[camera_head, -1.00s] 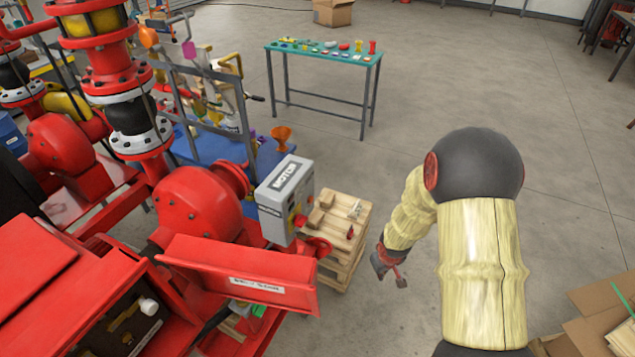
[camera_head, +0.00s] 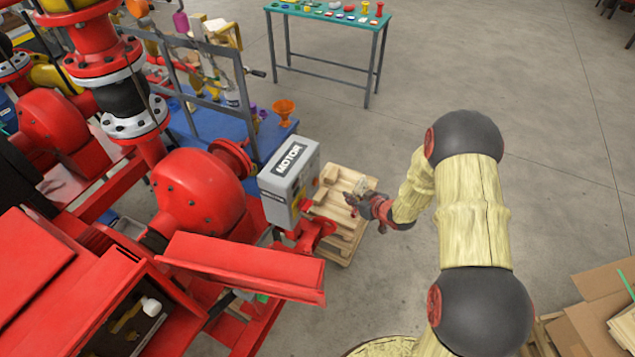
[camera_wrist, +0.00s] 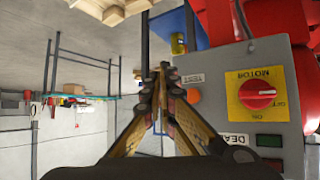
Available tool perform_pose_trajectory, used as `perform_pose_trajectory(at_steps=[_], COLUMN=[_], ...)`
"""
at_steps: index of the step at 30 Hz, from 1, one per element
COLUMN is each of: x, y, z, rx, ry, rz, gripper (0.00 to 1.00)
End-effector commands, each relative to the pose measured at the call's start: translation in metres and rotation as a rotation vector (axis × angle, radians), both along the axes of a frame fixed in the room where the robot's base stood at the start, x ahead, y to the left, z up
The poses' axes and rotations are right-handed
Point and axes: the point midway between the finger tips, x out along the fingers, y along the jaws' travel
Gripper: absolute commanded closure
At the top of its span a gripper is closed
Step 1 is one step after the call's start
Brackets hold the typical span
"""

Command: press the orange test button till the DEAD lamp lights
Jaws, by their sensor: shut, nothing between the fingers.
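The grey motor control box (camera_head: 290,182) stands beside the red pump in the head view. It fills the right of the wrist view (camera_wrist: 215,62), inverted. There, the orange test button (camera_wrist: 193,95) sits near the box's left edge under a TEST label. The DEAD label (camera_wrist: 237,139) is lower on the box, beside a dark green lamp (camera_wrist: 269,140) that looks unlit. My gripper (camera_wrist: 163,72) is shut and empty, its fingertips just left of the button in the picture. Contact cannot be told. In the head view my gripper (camera_head: 354,203) is right of the box, with a gap.
A red motor selector knob (camera_wrist: 258,93) on a yellow plate sits right of the button. A wooden pallet (camera_head: 345,240) lies below my gripper. A red guard plate (camera_head: 240,265) juts out in front of the box. Open floor lies to the right.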

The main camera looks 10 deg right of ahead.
Motion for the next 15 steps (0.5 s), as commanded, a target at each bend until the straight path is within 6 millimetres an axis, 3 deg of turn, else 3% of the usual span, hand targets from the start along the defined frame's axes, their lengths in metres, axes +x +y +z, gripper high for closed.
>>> perform_pose_trajectory(at_steps=[8, 15], x=[0.002, 0.015], y=[0.002, 0.021], z=[0.0, -0.001], rx=[-0.001, -0.002], ry=[0.001, -0.001], rz=[0.001, 0.003], gripper=[1.0, 1.0])
